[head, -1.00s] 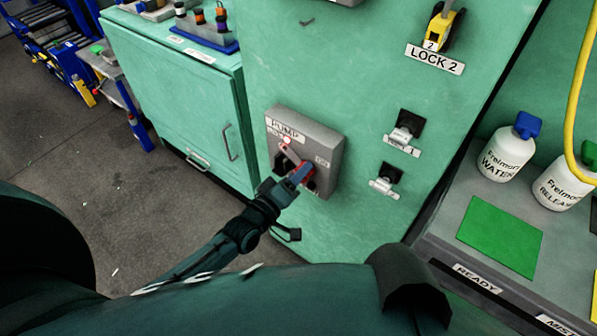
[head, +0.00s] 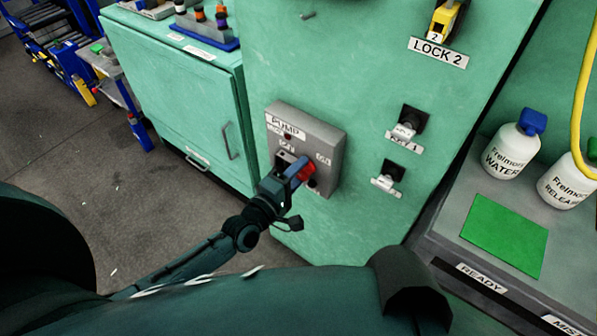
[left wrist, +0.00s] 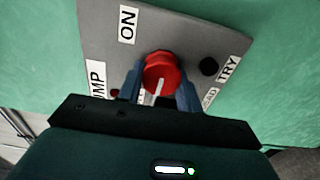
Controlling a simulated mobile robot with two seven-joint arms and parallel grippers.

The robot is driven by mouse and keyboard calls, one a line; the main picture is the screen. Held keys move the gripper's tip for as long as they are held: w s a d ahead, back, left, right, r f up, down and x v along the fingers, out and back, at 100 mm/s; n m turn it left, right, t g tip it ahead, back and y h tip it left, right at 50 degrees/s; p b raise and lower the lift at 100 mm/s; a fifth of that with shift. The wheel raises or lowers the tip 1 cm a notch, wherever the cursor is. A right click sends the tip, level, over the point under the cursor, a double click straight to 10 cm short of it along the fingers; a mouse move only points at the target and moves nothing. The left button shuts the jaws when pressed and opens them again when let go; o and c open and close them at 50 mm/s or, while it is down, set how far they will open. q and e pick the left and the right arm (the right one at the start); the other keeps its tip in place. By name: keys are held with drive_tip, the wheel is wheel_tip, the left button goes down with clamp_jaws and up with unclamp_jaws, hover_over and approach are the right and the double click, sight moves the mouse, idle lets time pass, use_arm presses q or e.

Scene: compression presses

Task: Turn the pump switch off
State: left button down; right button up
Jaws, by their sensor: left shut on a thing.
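The pump switch is a red knob (left wrist: 161,72) on a grey box (head: 327,146) labelled PUMP, fixed to the green press panel. In the left wrist view the knob sits between the two blue fingers of my left gripper (left wrist: 160,90), which is shut on it. The knob's white line points down toward my palm, away from the ON label (left wrist: 128,25) and toward a small label mostly hidden by a finger. In the head view my left gripper (head: 298,172) covers part of the knob. A small dark red lamp (head: 288,136) sits under the PUMP label. My right gripper is not in view.
Two black-plated key switches (head: 408,125) and a yellow lock (head: 443,20) above the LOCK 2 label are right of the box. White bottles (head: 511,149) and a green mat (head: 505,235) are on the right bench. A green cabinet (head: 180,105) stands left.

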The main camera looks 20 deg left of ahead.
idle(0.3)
use_arm(q)
drive_tip(key=c, duration=0.9)
unclamp_jaws()
drive_tip(key=shift+c, duration=0.2)
drive_tip(key=v, duration=1.3)
drive_tip(key=shift+s, duration=0.1)
